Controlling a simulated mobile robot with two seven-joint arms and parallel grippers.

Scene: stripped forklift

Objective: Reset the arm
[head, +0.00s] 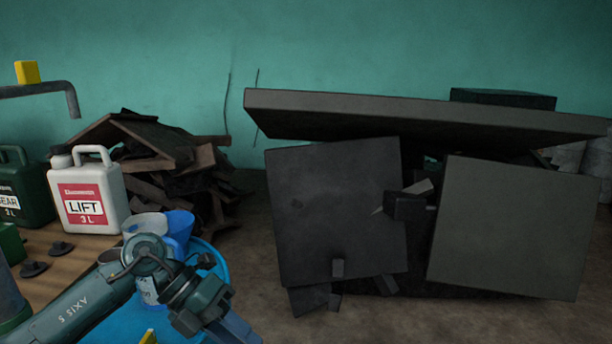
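My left arm comes in from the lower left, bent at the wrist, over the blue tub. My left gripper (236,330) points down and to the right at the bottom edge. Its fingers are partly cut off by the frame, so I cannot tell whether they are open or shut. I see nothing clearly held in it. My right arm and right gripper are not in view.
A blue tub (215,262) with blue and grey containers is beside and behind my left wrist. A white LIFT jug (89,196) and a dark green jug (24,190) stand on a wooden bench (62,270). Dark panels (340,210) under a slab (420,115) fill the right. Scrap (165,170) is piled behind.

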